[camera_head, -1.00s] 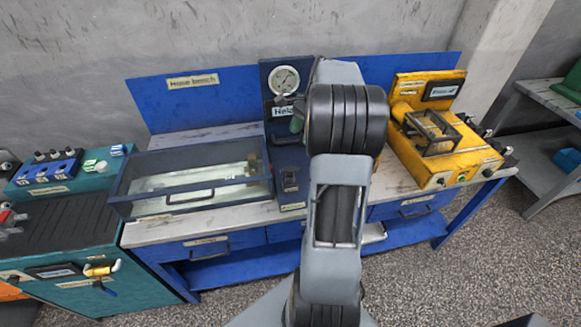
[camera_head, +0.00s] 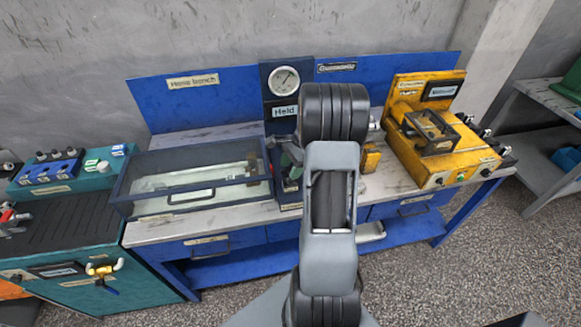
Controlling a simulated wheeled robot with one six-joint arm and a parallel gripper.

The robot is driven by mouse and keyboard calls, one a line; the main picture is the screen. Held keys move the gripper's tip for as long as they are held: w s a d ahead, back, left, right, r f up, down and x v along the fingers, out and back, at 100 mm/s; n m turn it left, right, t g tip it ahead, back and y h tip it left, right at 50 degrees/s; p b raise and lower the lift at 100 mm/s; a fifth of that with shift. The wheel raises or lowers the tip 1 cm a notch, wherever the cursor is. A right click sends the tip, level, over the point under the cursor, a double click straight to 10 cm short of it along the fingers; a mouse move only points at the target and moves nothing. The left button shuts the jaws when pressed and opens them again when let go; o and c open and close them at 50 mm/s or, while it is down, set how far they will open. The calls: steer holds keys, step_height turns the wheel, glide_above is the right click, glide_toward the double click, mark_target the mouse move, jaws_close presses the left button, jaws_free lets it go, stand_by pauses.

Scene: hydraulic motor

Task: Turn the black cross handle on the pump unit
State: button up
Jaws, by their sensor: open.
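I cannot make out a black cross handle in the head view. My own arm covers the middle of the bench and may hide it. A dark blue upright panel (camera_head: 268,86) with a round gauge (camera_head: 284,78) and a "Held" label stands at the bench's centre. I cannot tell if it belongs to the pump unit. The lower part of this unit is mostly behind my arm. My gripper's fingers are hidden behind the arm.
A glass-topped case (camera_head: 190,178) stands left on the bench (camera_head: 168,231). A yellow unit (camera_head: 425,168) with a black frame (camera_head: 430,132) stands right. A small yellow block (camera_head: 371,158) sits just right of my arm. A teal cabinet (camera_head: 60,225) adjoins the left.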

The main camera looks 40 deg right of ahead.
steer(key=shift+a+f, duration=0.1)
steer(key=shift+f, duration=0.1)
steer(key=shift+c, duration=0.2)
steer(key=c, duration=0.9)
